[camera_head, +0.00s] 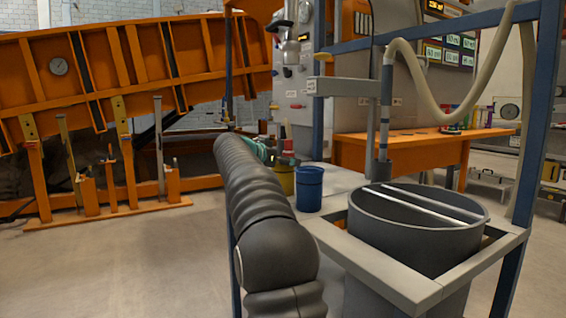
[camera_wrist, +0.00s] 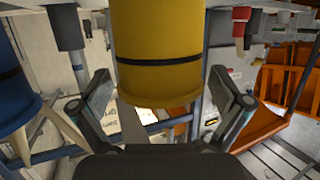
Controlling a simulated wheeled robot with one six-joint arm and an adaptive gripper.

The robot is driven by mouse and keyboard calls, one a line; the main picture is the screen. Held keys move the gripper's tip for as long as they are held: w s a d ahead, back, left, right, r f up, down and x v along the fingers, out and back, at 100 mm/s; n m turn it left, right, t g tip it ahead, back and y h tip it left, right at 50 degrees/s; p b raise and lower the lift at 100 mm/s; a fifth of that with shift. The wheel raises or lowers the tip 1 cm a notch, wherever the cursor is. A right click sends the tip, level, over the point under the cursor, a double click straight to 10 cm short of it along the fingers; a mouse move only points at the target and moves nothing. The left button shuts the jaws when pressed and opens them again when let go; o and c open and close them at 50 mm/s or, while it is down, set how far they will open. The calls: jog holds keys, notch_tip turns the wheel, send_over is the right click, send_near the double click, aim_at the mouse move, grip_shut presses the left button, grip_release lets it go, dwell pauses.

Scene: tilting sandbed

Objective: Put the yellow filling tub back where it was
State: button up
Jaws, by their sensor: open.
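The yellow filling tub (camera_wrist: 158,60), with a dark band around it, fills the upper middle of the wrist view. My gripper (camera_wrist: 160,88) is open, with one finger on each side of the tub; gaps show, so the fingers do not appear closed on it. In the head view the yellow tub (camera_head: 281,182) stands on the light bench, left of a blue tub (camera_head: 309,188) and partly hidden by my arm. My gripper's fingers cannot be made out there. The blue tub also shows at the left of the wrist view (camera_wrist: 18,85).
A large grey drum (camera_head: 415,235) sits in the bench frame (camera_head: 375,270) at right, below a hanging hose (camera_head: 437,108). Blue posts (camera_head: 537,120) stand around it. Red-tipped outlets (camera_head: 287,145) are above the tubs. The orange tilting bed (camera_head: 130,65) is at left.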

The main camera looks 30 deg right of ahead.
jog(key=shift+r, duration=0.1)
jog(key=p+v, duration=0.1)
jog(key=v, duration=1.1)
jog(key=shift+r, duration=0.1)
